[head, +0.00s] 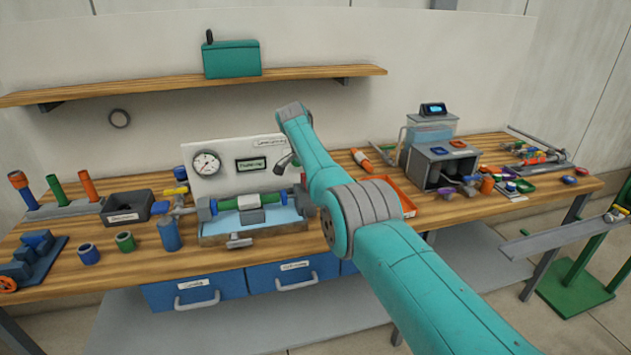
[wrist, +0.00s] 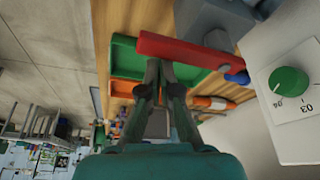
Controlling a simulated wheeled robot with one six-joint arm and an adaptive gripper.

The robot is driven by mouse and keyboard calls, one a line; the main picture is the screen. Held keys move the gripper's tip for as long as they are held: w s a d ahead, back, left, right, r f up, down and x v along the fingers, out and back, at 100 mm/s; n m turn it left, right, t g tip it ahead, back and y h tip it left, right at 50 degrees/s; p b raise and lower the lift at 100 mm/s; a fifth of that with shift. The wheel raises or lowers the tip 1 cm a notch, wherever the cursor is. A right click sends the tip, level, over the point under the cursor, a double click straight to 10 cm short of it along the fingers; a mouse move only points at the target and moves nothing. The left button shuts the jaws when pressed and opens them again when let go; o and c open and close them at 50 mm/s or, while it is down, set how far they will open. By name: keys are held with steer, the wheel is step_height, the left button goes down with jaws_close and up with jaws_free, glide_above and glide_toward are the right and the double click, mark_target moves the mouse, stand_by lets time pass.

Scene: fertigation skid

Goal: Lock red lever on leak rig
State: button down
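The red lever (wrist: 185,51) is a flat bar lying across the wrist view, just past my fingertips. My gripper (wrist: 159,65) has its two fingers drawn together, with nothing seen between them. The tips are at or very close to the lever's near edge; I cannot tell whether they touch. A grey block (wrist: 215,18) shows at the lever's right part. In the head view, the leak rig with its white gauge panel (head: 225,183) stands on the bench. My gripper (head: 283,162) is in front of the panel's right side, partly hidden by my arm. The lever cannot be made out there.
A white panel with a green dial (wrist: 288,82) is close on the right in the wrist view. A green tray (wrist: 124,55) and an orange tray (wrist: 122,89) lie beyond the fingers. In the head view, a pump unit (head: 437,160) stands to the right and a shelf (head: 150,87) hangs above.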

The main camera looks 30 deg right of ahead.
step_height(320, 180, up, 9)
steer(key=shift+d+r, duration=0.2)
steer(key=shift+d, duration=0.1)
stand_by(0.4)
stand_by(0.3)
